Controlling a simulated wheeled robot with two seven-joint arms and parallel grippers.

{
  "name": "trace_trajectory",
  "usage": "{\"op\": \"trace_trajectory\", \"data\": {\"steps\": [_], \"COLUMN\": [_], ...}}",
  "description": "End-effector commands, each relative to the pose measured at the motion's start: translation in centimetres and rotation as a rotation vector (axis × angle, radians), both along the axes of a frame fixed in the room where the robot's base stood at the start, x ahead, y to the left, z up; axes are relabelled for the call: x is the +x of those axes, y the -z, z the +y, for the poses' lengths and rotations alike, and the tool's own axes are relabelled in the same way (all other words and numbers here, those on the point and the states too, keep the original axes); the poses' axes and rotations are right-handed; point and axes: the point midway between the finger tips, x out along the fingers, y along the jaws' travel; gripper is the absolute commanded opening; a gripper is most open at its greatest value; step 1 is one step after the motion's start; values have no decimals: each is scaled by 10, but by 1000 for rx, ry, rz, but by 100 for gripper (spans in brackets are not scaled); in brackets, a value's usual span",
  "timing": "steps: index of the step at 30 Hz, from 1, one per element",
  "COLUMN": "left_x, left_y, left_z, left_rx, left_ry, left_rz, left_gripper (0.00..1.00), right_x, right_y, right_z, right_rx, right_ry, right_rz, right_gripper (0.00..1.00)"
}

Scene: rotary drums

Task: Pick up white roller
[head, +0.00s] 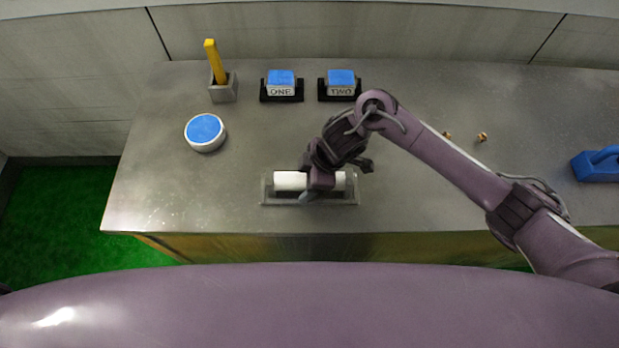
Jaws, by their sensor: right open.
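The white roller (289,180) lies level in a grey tray-like holder (338,200) near the front edge of the table. My right gripper (314,190) is over the middle of the roller, pointing down at it, and is open. It hides part of the roller; the roller's right end shows just past the gripper. I cannot tell whether the fingers touch the roller. My left gripper is not in view.
Blocks marked ONE (281,85) and TWO (341,85) stand at the back. A yellow-handled tool stands in a grey holder (223,92). A round blue-topped container (205,132) is at left, a blue object (598,165) at far right. Small brass pieces (482,137) lie right of my arm.

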Motion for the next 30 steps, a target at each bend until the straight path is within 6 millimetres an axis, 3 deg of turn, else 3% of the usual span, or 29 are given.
{"op": "trace_trajectory", "data": {"steps": [5,19,30], "left_x": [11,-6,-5], "left_y": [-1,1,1], "left_z": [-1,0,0], "left_rx": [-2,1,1], "left_ry": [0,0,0], "left_rz": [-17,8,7], "left_gripper": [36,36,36], "right_x": [0,0,1], "right_y": [0,0,-5], "right_z": [0,0,1], "right_rx": [0,0,2], "right_ry": [0,0,-1], "right_rz": [-1,-1,-4], "right_gripper": [60,0,0]}}
